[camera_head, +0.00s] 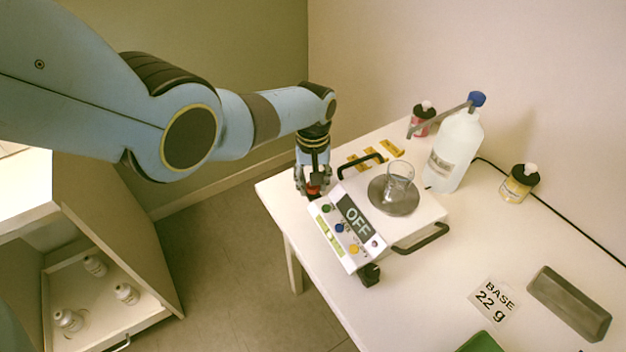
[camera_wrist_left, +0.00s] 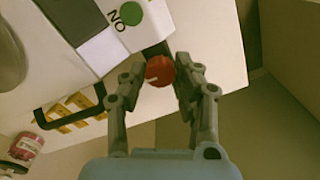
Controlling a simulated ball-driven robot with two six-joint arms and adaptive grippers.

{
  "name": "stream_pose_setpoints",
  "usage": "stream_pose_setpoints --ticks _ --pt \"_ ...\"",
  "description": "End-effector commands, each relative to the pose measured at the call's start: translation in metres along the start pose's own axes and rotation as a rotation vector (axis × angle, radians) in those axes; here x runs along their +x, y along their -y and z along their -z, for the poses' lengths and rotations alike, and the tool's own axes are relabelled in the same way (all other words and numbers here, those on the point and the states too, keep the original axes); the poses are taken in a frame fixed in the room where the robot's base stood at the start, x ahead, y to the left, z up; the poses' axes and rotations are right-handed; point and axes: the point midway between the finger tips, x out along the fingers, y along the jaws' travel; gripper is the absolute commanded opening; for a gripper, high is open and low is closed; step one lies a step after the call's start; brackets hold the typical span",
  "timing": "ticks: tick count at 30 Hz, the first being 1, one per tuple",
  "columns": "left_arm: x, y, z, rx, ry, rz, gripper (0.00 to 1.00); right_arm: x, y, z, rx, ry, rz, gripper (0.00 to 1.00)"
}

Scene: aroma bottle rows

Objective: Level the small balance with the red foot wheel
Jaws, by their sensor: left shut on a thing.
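The small balance (camera_head: 417,215) stands on the white table, with a round metal pan (camera_head: 385,203) and a glass beaker (camera_head: 399,178) on top. Its display (camera_head: 356,219) reads OFF. The red foot wheel (camera_head: 313,189) is at the balance's far left corner. It also shows in the left wrist view (camera_wrist_left: 159,71), with a light mark on it. My left gripper (camera_head: 314,187) points down there and is shut on the wheel, one finger on each side. A dark foot (camera_head: 369,274) is at the near corner. My right gripper is in neither view.
A wash bottle (camera_head: 455,150) with a blue cap and two small jars, red (camera_head: 424,122) and yellow (camera_head: 517,186), stand behind the balance. A BASE 22 g card (camera_head: 494,299) and a grey block (camera_head: 569,303) lie front right. A cable runs along the wall.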

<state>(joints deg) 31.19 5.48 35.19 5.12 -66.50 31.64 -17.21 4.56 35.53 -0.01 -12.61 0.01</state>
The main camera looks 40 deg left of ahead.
Motion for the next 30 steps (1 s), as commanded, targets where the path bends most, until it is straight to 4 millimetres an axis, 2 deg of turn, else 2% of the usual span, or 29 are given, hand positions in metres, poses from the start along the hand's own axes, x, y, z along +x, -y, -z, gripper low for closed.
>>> stream_pose_setpoints --ticks 13,14,19,30 --pt "-0.0003 -0.0001 0.0006 -0.01 -0.002 0.0 0.0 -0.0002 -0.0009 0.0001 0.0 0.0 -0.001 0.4" --pt "-0.0003 -0.0001 0.0006 -0.01 -0.002 0.0 0.31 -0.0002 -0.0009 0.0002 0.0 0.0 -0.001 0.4" --pt "-0.0002 -0.0001 0.0005 -0.01 -0.001 0.0 0.53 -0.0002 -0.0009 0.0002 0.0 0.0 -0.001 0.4" --pt "-0.0035 -0.0002 0.0008 -0.01 -0.002 -0.001 0.53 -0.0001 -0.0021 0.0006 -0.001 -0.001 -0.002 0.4"
